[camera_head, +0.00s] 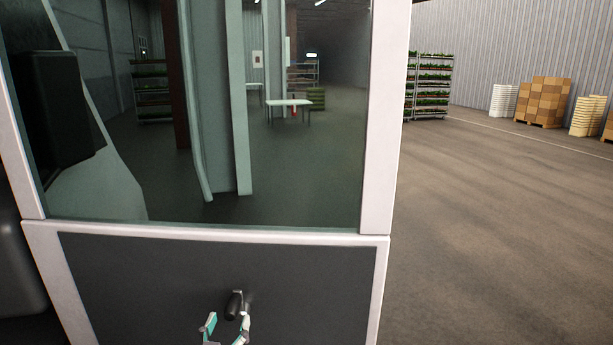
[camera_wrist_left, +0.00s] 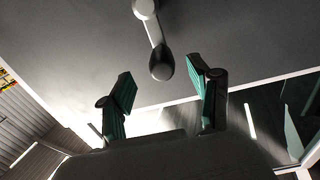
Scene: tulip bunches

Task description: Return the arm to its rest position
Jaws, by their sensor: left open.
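My left gripper (camera_head: 227,326) is at the bottom of the head view, in front of the dark lower panel of a door (camera_head: 130,280). Its two green-padded fingers are spread apart and hold nothing. A dark door handle (camera_head: 235,305) is just beyond the fingertips. In the left wrist view the handle's lever (camera_wrist_left: 161,62) points toward the gap between the open fingers (camera_wrist_left: 160,80). I see no finger touching it, though the exact distance is unclear. My left arm is mostly out of the head view. My right gripper is in neither view.
The white-framed door has a large glass upper pane (camera_head: 300,160) and fills the left and middle of the head view. To its right is open floor (camera_head: 500,230). Plant racks (camera_head: 432,88) and stacked boxes (camera_head: 545,100) stand far back.

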